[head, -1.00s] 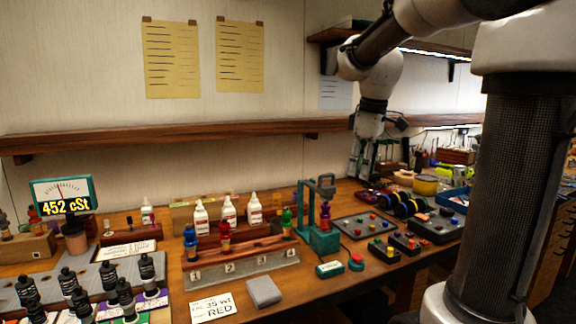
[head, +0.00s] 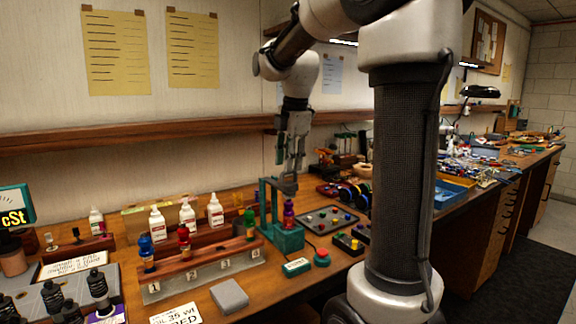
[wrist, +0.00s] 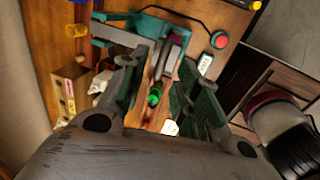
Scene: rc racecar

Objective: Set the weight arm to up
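A teal tester frame (head: 268,208) stands on the bench in the head view, with a teal block base (head: 286,240). A grey arm (head: 287,187), which looks like the weight arm, reaches out from its top over a purple part (head: 288,213). My gripper (head: 290,172) points down just above that arm. In the wrist view my gripper (wrist: 160,78) has its two fingers spread apart. The grey arm (wrist: 170,58) shows in the space between and beyond them, beside the teal frame (wrist: 115,32). I cannot tell whether a finger touches it.
A wooden rack (head: 205,262) with blue, red and green pieces stands left of the tester. White bottles (head: 187,214) stand behind it. A small sign (head: 297,266) and a red button (head: 322,256) are in front.

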